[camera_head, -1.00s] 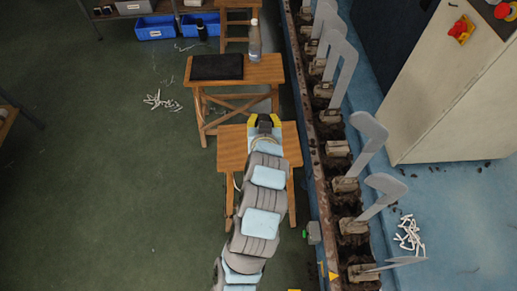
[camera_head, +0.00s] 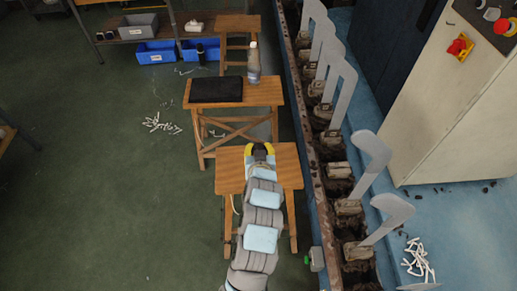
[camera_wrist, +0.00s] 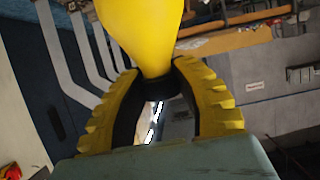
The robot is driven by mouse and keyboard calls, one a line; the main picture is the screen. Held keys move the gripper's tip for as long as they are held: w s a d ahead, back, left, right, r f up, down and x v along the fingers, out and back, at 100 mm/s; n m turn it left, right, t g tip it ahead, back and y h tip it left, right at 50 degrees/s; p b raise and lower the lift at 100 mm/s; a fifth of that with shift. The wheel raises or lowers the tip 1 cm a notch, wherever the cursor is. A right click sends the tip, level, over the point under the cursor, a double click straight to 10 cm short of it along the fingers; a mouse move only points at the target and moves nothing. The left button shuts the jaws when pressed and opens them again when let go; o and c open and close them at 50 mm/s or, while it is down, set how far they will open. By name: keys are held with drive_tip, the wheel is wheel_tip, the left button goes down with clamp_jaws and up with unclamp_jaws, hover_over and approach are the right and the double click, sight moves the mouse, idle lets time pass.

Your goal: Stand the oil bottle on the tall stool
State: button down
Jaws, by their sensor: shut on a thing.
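My gripper (camera_head: 259,148) is over the far edge of the near wooden stool in the head view. In the wrist view its black and yellow ridged fingers (camera_wrist: 160,100) are shut on a yellow thing (camera_wrist: 143,30) with a narrow dark neck. It looks like the oil bottle; its far end is cut off by the picture edge. The near stool (camera_head: 229,170) is partly hidden under my arm. A middle stool (camera_head: 266,93) stands beyond it, and a far stool (camera_head: 237,22) behind that. From above I cannot tell surely which is tallest.
A black pad (camera_head: 216,89) and a greyish bottle with a pale cap (camera_head: 254,64) stand on the middle stool. The rail of grey sock forms (camera_head: 340,85) runs along the right. Blue bins (camera_head: 156,53) are at the back. The floor at left is mostly clear.

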drive_tip(key=w+f, duration=0.7)
drive_tip(key=f, duration=0.3)
drive_tip(key=shift+w, duration=0.25)
idle(0.3)
drive_tip(key=shift+b, duration=0.3)
drive_tip(key=c, duration=0.8)
unclamp_jaws()
drive_tip(key=shift+c, duration=0.2)
